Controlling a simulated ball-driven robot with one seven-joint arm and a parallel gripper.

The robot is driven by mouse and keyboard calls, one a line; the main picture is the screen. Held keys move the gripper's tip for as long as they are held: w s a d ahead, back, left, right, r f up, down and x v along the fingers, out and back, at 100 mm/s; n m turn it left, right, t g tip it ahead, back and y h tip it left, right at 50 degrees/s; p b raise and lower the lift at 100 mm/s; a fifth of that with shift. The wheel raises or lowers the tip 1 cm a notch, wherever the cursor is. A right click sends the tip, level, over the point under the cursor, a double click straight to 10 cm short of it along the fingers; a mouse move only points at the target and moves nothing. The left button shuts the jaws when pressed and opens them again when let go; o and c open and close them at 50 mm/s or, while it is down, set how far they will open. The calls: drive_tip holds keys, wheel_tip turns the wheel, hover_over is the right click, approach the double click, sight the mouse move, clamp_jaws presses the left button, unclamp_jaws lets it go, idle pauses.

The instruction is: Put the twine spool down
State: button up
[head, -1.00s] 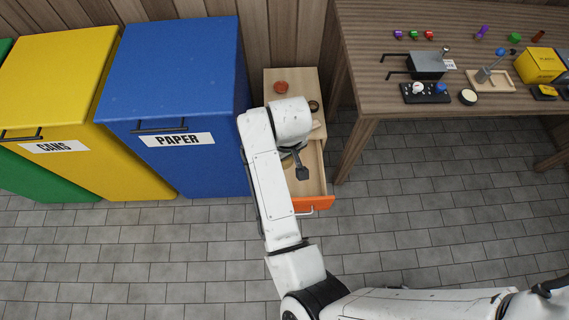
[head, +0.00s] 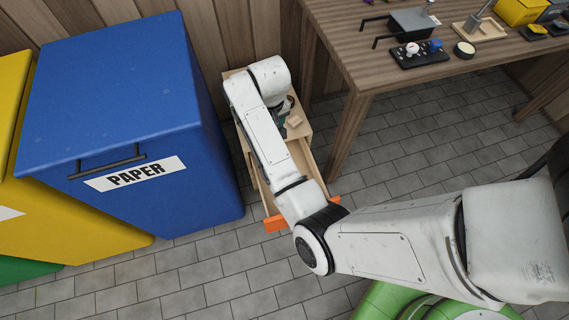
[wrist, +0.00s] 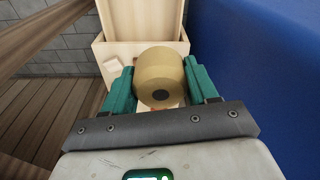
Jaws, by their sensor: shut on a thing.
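The twine spool (wrist: 160,76), a tan roll with a dark core hole, sits between the green finger pads of my gripper (wrist: 161,88) in the wrist view. My gripper is shut on it. In the head view my arm covers much of the cabinet (head: 304,130) and hides the spool. Only a dark bit of my gripper (head: 283,116) shows there.
The cabinet's orange-fronted drawer (head: 275,224) stands open. A blue paper bin (head: 120,80) stands close on the left, and a cluttered workbench (head: 350,65) on the right.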

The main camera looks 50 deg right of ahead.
drive_tip(key=s+d+f+m+b, duration=0.1)
drive_tip(key=s+f+b, duration=0.2)
drive_tip(key=f, duration=0.7)
drive_tip(key=s+d+f+m+b, duration=0.1)
drive_tip(key=s+f+b, duration=0.3)
drive_tip(key=f+b, duration=0.4)
drive_tip(key=s+d+f+m+b, duration=0.2)
drive_tip(key=s+f+b, duration=0.2)
drive_tip(key=f, duration=0.8)
drive_tip(key=shift+f+b, duration=0.3)
drive_tip(key=shift+b, duration=0.55)
drive_tip(key=shift+f+b, duration=1)
drive_tip(key=shift+f, duration=1.2)
drive_tip(key=shift+f, duration=0.15)
drive_tip(key=o, duration=1.1)
drive_tip(key=shift+c, duration=0.2)
